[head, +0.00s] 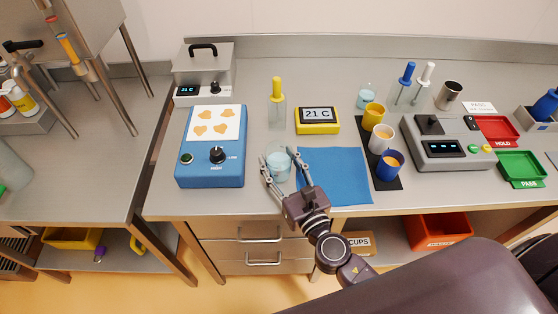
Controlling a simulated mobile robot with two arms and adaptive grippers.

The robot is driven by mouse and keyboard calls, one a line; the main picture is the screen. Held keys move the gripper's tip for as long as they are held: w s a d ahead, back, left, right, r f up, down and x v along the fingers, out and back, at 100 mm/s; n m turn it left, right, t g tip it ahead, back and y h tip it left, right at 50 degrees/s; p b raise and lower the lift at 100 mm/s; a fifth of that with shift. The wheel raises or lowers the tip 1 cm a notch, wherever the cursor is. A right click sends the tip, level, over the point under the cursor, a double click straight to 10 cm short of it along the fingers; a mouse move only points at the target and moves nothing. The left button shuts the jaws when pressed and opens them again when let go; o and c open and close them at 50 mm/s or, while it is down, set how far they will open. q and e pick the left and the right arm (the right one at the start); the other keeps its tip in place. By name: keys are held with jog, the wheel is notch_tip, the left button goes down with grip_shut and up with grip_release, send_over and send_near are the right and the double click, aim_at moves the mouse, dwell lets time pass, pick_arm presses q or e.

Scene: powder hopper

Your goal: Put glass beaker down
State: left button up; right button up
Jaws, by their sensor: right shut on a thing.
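The glass beaker (279,164) is a clear vessel with pale blue-white contents, upright at the left edge of the blue mat (337,175). My right gripper (284,163) reaches in from the lower right, its two fingers on either side of the beaker, shut on it. The beaker is at or just above the steel counter; I cannot tell whether its base touches. The gripper hides part of the mat's lower left corner. My left gripper is not in view.
A blue hotplate-like device (211,160) stands close to the left. A yellow-topped bottle (277,105) and a yellow "21 C" display (317,120) stand behind. Several cups line a dark mat (381,149) to the right, beside a grey instrument (449,143). The blue mat is bare.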

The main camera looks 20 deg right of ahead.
jog(key=shift+f, duration=0.1)
jog(key=o, duration=1.4)
jog(key=s+b, duration=0.1)
jog(key=s, duration=0.2)
jog(key=s+b, duration=0.2)
jog(key=s, duration=0.1)
jog(key=s+d+b, duration=0.1)
jog(key=s, duration=0.3)
jog(key=shift+s+d+f+b, duration=0.1)
jog(key=shift+b, duration=0.25)
jog(key=shift+s+d+r+b, duration=0.1)
jog(key=shift+s+b, duration=0.05)
jog(key=shift+s, duration=0.3)
jog(key=shift+s+r+b, duration=0.1)
jog(key=shift+s+b, duration=0.05)
jog(key=shift+s, duration=0.3)
